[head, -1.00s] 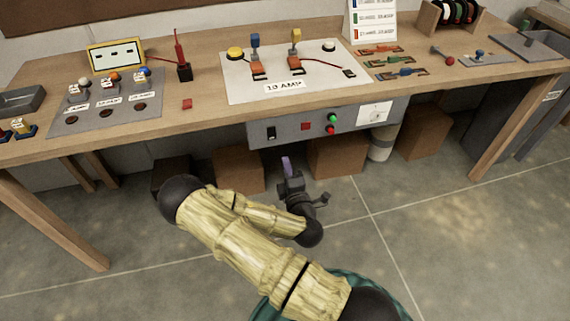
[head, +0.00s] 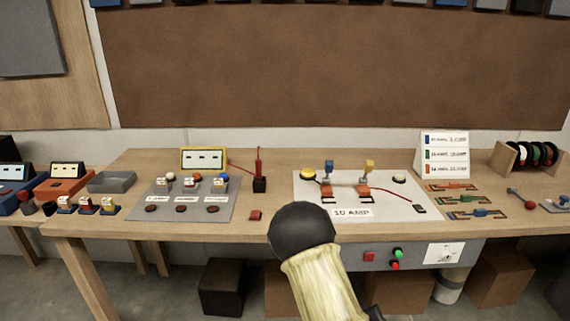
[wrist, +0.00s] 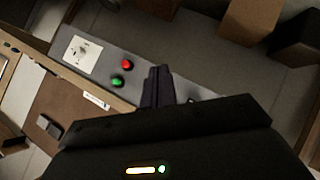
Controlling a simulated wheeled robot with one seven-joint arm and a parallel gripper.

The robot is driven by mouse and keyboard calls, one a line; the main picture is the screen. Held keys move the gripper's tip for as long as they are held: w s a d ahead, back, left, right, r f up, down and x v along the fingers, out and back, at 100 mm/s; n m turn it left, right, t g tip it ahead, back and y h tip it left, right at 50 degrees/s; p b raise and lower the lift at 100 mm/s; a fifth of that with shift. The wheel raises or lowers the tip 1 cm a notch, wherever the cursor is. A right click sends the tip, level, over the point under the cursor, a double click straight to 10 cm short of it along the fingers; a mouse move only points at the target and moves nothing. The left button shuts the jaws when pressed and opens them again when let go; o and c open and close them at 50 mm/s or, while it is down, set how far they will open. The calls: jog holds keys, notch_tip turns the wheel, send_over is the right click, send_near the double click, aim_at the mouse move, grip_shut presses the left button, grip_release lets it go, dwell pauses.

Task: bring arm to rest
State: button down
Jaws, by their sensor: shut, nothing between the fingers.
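My gripper (wrist: 158,84) shows in the wrist view, its dark fingers together with nothing between them. Past it in that view is the grey panel under the bench, with a red button (wrist: 127,64) and a green button (wrist: 117,81). In the head view my arm rises at the bottom middle, in front of the bench (head: 110,235), and its black joint covers part of the bench's front edge. My gripper is out of sight in the head view.
A white 10 AMP board (head: 398,207) with switches lies on the bench. A grey board (head: 150,212) with several small blocks lies left of it. A yellow-framed meter (head: 203,149) stands behind. Cardboard boxes (head: 500,285) stand on the floor under the bench.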

jog(key=s+a+r+m+g+y, duration=0.2)
jog(key=s+a+r+g+y, duration=0.15)
jog(key=s+r, duration=0.35)
jog(key=s+a+r+m+g+y, duration=0.1)
jog(key=s+a+r+g+y, duration=0.2)
jog(key=s+r, duration=0.45)
notch_tip(320, 180, up, 13)
jog(key=h+p, duration=0.1)
jog(key=p, duration=1.2)
jog(key=shift+s+g, duration=0.15)
jog(key=shift+g, duration=0.2)
